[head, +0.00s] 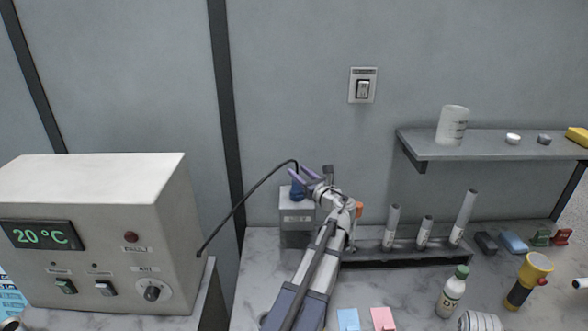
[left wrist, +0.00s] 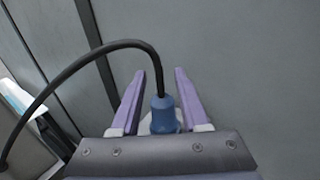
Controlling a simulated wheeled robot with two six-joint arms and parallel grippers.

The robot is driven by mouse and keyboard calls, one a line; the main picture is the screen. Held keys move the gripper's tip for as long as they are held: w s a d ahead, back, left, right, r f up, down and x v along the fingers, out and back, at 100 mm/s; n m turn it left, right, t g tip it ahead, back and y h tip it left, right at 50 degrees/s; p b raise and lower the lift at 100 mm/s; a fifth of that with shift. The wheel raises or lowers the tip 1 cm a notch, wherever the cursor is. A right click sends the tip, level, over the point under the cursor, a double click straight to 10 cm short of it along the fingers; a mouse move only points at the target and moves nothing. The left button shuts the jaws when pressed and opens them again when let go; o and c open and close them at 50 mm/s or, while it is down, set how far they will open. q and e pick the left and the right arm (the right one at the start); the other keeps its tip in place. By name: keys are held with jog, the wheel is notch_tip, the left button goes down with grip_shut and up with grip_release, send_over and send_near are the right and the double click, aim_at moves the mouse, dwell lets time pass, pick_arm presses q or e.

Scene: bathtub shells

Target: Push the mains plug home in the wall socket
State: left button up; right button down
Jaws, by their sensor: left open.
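The blue mains plug (head: 297,191) stands upright at the top of a grey socket box (head: 297,217) against the back wall. A black cable runs from its top. My left gripper (head: 302,174) is open, its purple fingers at the plug. In the left wrist view the blue plug (left wrist: 164,117) lies between the two spread fingers of the left gripper (left wrist: 163,73), with visible gaps beside it. A pale surface shows just behind the plug there. How deep the plug sits cannot be told. My right gripper is not in view.
The cable (head: 245,199) arcs left to a beige control unit (head: 100,190) reading 20 °C. A rack (head: 410,257) with tubes stands right of my arm. A shelf (head: 490,145) and a wall switch (head: 363,86) are above. A bottle (head: 451,292) stands at front right.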

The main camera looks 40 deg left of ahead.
pick_arm(q)
jog(key=shift+v, duration=1.65)
jog(key=s+d+f+n+g+h, duration=0.1)
jog(key=s+d+f+n+h, duration=0.4)
jog(key=d, duration=0.6)
jog(key=s+d+f+n+g+h, duration=0.25)
jog(key=d+f+n, duration=0.25)
jog(key=d+f, duration=0.45)
jog(key=s+d+f+n+g+h, duration=0.1)
jog(key=s+d+f+n+h, duration=0.35)
jog(key=d, duration=0.75)
jog(key=s+d+f+n+g+h, duration=0.2)
jog(key=s+d+f+n+h, duration=0.1)
jog(key=s+d, duration=0.6)
jog(key=d, duration=0.3)
jog(key=shift+n+h, duration=0.35)
jog(key=shift+h, duration=0.05)
jog(key=shift+s+d, duration=0.1)
jog(key=shift+d, duration=0.05)
